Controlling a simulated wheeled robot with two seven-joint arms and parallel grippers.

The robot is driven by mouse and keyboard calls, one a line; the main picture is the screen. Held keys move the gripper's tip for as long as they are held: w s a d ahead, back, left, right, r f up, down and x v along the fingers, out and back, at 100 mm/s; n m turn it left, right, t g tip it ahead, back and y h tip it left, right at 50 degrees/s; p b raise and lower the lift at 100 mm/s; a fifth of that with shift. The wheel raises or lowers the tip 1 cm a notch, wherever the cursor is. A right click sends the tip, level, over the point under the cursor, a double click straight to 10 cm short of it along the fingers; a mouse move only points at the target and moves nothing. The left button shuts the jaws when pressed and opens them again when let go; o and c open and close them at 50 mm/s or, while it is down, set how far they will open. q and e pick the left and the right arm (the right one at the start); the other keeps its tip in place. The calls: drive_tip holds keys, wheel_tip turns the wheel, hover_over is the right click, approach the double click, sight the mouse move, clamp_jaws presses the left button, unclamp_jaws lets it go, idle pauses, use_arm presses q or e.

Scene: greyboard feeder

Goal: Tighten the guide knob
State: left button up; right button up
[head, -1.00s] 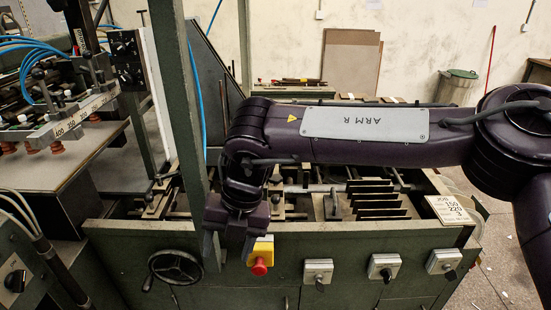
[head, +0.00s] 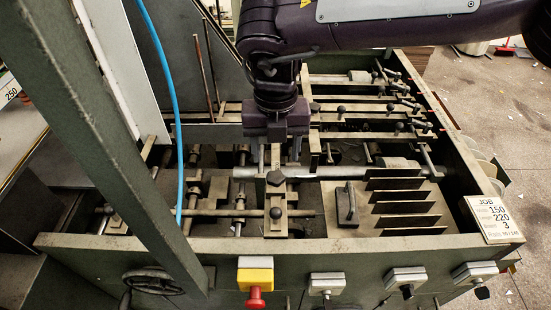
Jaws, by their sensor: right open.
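My right gripper (head: 283,155) hangs fingers down over the machine bed, with its jaws open. Just in front of it is a guide block (head: 276,226) on a cross rod, with a dark round knob (head: 275,178) at its far end and another knob (head: 275,212) near its middle. I cannot tell which knob is the guide knob, or whether the fingertips touch anything. More small dark knobs (head: 341,109) sit on rods to the right and behind. My left gripper is out of view.
A green post (head: 115,150) and a blue hose (head: 168,80) stand left of the gripper. Upright dark plates (head: 402,208) and a block with a handle (head: 346,204) are to its right. The front panel carries a red button (head: 256,298), a handwheel (head: 152,281) and switches. A job card (head: 494,219) lies at right.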

sight(276, 176)
drive_tip(key=f+p, duration=0.1)
drive_tip(key=f, duration=0.3)
drive_tip(key=shift+s+f, duration=0.1)
drive_tip(key=shift+s, duration=0.1)
drive_tip(key=shift+w+f, duration=0.15)
drive_tip(key=shift+f, duration=0.95)
drive_tip(key=shift+c, duration=0.3)
drive_tip(key=c, duration=0.5)
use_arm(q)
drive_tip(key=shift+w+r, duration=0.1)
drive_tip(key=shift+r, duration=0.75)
use_arm(e)
drive_tip(key=c, duration=0.4)
